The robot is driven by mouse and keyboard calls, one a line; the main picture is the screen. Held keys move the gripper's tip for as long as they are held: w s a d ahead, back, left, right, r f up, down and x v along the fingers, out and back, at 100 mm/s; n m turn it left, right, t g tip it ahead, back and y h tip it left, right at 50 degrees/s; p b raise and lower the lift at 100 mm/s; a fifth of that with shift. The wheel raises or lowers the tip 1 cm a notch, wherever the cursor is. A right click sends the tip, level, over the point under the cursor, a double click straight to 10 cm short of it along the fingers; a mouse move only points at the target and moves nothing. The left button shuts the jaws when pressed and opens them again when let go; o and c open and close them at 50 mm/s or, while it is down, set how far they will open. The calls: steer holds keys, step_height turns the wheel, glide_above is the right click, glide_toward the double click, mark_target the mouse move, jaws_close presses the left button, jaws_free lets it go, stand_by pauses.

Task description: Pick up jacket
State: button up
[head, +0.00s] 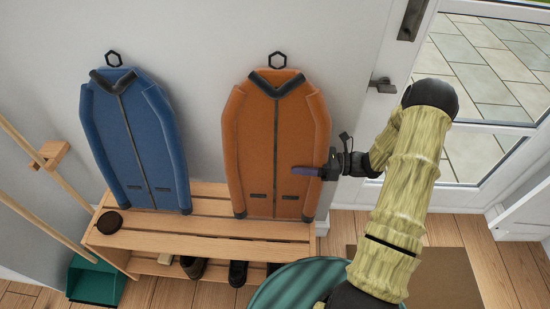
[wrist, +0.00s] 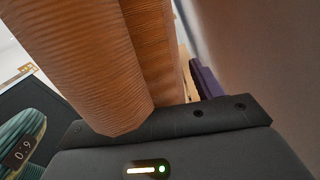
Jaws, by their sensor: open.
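An orange jacket (head: 276,150) with a dark collar hangs from a black hook on the wall, above the bench. My gripper (head: 304,170) is open at the jacket's right sleeve, reaching in from the right, with a purple finger in front of the orange cloth. In the wrist view the orange sleeve (wrist: 90,60) fills the left and middle, close to the gripper's dark body. A purple finger (wrist: 206,82) shows there beside the jacket, on the wall side. The other finger is hidden in that view. A blue jacket (head: 133,140) hangs to the left, apart from my gripper.
A wooden bench (head: 200,238) with dark shoes (head: 238,272) beneath stands under the jackets. A round brown item (head: 110,223) sits on its left end. A green dustpan (head: 95,279) is at left. A teal round surface (head: 295,285) is in front. A glass door (head: 480,90) is at right.

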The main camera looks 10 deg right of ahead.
mark_target(304, 146)
stand_by(0.4)
steer(key=c, duration=1.4)
steer(key=shift+o, duration=0.2)
steer(key=shift+r, duration=0.1)
steer(key=shift+s+r+p, duration=0.2)
steer(key=shift+r+p, duration=0.2)
steer(key=shift+r, duration=0.15)
step_height(304, 146, up, 6)
steer(key=shift+r+p, duration=0.15)
steer(key=shift+p, duration=0.75)
steer(key=s+a+p, duration=0.1)
steer(key=s+a, duration=0.1)
steer(key=s, duration=0.7)
steer(key=s+a+p, duration=0.1)
steer(key=s+a, duration=0.1)
steer(key=s, duration=0.8)
steer(key=shift+s+f+p, duration=0.15)
steer(key=shift+f+p, duration=0.1)
steer(key=shift+p, duration=0.1)
